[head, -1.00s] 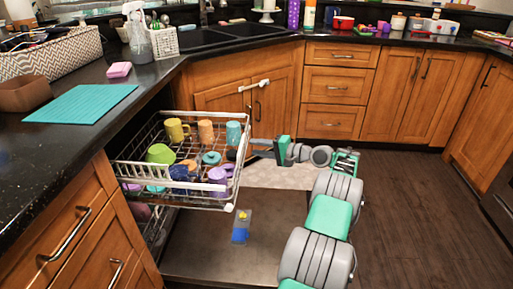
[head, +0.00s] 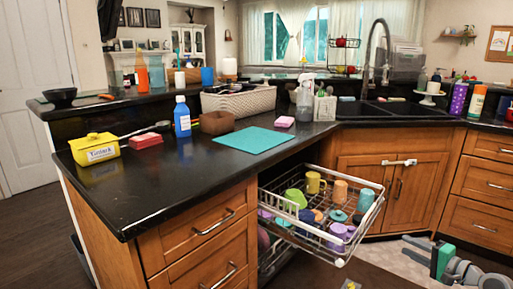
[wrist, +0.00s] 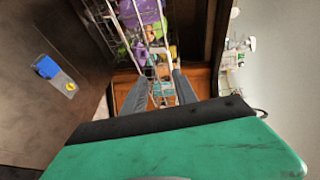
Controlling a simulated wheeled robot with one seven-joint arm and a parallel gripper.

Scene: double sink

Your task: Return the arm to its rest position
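My gripper (head: 413,250) is at the lower right of the head view, to the right of the pulled-out dishwasher rack (head: 339,262). In the wrist view my gripper (wrist: 164,87) shows two dark fingers apart, with nothing held between them. Its green and grey arm runs out of the head view at the lower right. The rack holds several cups and bowls, including a yellow mug (head: 315,182) and a green bowl (head: 295,198). The gripper looks clear of the rack, but the exact gap is hard to tell.
A black counter (head: 130,200) carries a teal mat (head: 254,139), a yellow tub (head: 95,149) and a blue bottle (head: 182,118). Wooden cabinets (head: 428,185) stand behind the gripper.

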